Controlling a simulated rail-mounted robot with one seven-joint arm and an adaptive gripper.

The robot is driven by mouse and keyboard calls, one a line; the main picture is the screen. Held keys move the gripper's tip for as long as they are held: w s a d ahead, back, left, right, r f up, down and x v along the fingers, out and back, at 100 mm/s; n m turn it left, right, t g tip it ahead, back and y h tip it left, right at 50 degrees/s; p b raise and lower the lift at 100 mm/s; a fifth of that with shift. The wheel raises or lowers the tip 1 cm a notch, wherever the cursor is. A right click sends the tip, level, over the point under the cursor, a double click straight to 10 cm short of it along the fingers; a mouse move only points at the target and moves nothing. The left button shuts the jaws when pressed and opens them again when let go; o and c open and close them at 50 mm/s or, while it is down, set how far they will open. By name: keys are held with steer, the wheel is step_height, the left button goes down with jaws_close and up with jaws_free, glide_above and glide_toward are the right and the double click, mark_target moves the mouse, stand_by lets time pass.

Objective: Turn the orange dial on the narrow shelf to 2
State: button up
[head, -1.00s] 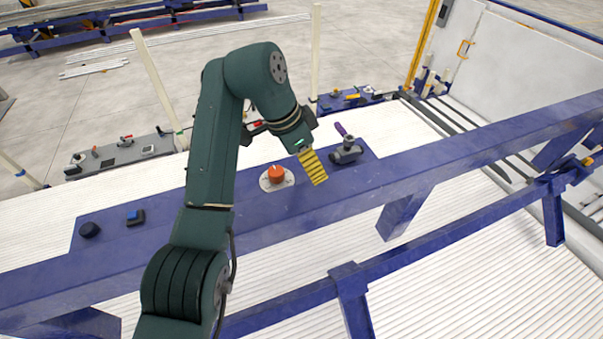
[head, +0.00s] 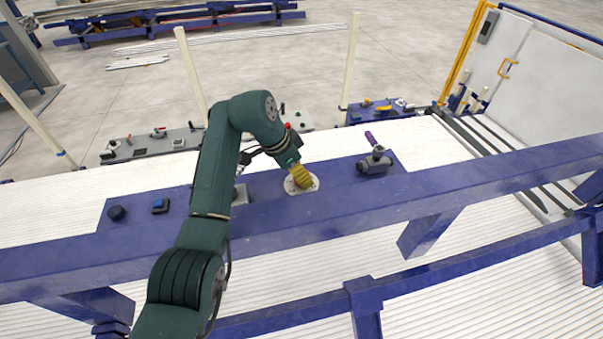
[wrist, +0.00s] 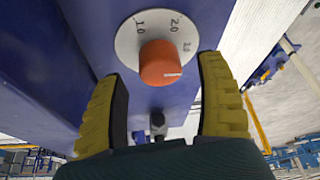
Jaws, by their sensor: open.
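The orange dial (wrist: 160,62) sits on a round white plate (wrist: 128,42) with printed numbers around its rim, including one that reads like 2.0. A short pale mark shows at the right of the dial's face. My gripper (wrist: 162,68) is open, with one yellow ribbed finger on each side of the dial and visible gaps between dial and fingers. In the head view my gripper (head: 300,178) is over the white plate (head: 314,187) and hides the dial. The plate is on the narrow blue shelf (head: 345,187).
A grey valve-like fitting with a purple handle (head: 374,160) stands on the shelf to the right. A blue beam (head: 450,172) runs along the shelf's near side.

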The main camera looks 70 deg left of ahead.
steer(key=shift+x, duration=1.35)
steer(key=c, duration=1.2)
steer(key=shift+n+p, duration=0.3)
steer(key=shift+p, duration=0.2)
steer(key=n+y+p, duration=0.1)
steer(key=n+p, duration=0.1)
steer(key=shift+d+r+n, duration=0.1)
steer(key=shift+n, duration=0.2)
steer(key=n+g+y+p, duration=0.1)
steer(key=n+p, duration=0.1)
steer(key=shift+n, duration=0.4)
steer(key=n+y+p, duration=0.1)
steer(key=n+p, duration=0.1)
steer(key=n, duration=0.1)
steer(key=shift+g, duration=0.4)
steer(key=shift+f+n+g+y+p, duration=0.1)
steer(key=shift+n+g+y+p, duration=0.2)
steer(key=shift+n, duration=0.4)
steer(key=shift+f+n+g+p, duration=0.1)
steer(key=shift+n+p, duration=0.25)
steer(key=shift+n, duration=0.35)
